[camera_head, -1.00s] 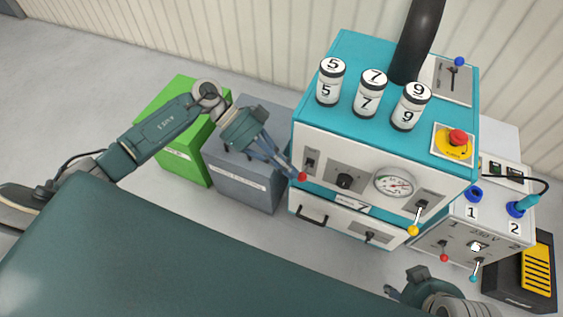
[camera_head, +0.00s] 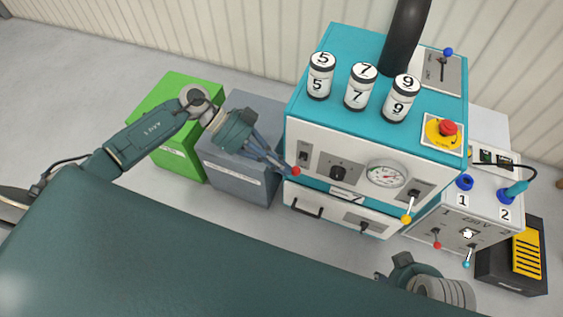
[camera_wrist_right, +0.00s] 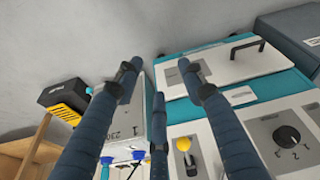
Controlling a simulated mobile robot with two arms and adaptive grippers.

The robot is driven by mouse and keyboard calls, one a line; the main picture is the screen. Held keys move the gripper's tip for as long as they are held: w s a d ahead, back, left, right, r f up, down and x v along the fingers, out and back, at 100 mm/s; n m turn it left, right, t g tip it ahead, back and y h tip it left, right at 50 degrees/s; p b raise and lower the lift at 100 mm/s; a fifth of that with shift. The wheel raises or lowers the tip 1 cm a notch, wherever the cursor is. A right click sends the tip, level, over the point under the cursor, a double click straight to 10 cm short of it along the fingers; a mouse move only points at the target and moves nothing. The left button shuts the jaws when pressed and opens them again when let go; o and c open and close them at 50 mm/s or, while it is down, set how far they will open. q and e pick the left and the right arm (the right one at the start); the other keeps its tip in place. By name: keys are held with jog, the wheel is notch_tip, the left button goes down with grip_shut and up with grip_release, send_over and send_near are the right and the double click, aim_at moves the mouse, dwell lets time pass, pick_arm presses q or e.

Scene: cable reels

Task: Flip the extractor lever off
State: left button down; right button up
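The teal and white machine (camera_head: 300,130) bears several levers; I cannot read which is labelled extractor. A blue-knobbed lever (camera_head: 447,53) stands on a plate on top, beside the black duct (camera_head: 405,40). A yellow-knobbed lever (camera_head: 407,219) hangs down at the front right, and it also shows in the right wrist view (camera_wrist_right: 183,145). A red-knobbed lever (camera_head: 296,171) is at the front left. My left gripper (camera_head: 287,168) has its fingertips at the red knob; its grip is unclear. My right gripper (camera_head: 384,277) is open and empty, low in front of the machine; its spread fingers (camera_wrist_right: 160,72) show in the wrist view.
A grey box (camera_head: 240,175) and a green box (camera_head: 175,110) stand left of the machine. The white power unit (camera_head: 440,215) with small red and blue levers and a black and yellow case (camera_head: 515,260) are at the right. A red emergency button (camera_head: 447,128) sits on top.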

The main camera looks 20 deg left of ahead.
pick_arm(q)
jog(key=f+m+t+p, duration=0.1)
jog(key=f, duration=0.1)
jog(key=s+f+m+t, duration=0.1)
jog(key=f+t, duration=0.1)
jog(key=shift+s+m+p, duration=0.15)
jog(key=shift+m+p, duration=0.2)
jog(key=shift+m, duration=0.05)
pick_arm(e)
notch_tip(320, 180, down, 7)
pick_arm(q)
jog(key=shift+r, duration=0.1)
pick_arm(e)
jog(key=shift+a+g, duration=0.1)
jog(key=shift+g, duration=0.2)
pick_arm(q)
jog(key=p+v, duration=0.2)
jog(key=v, duration=1)
jog(key=shift+s+r, duration=0.2)
jog(key=shift+r, duration=0.35)
pick_arm(e)
notch_tip(320, 180, down, 7)
jog(key=s, duration=0.2)
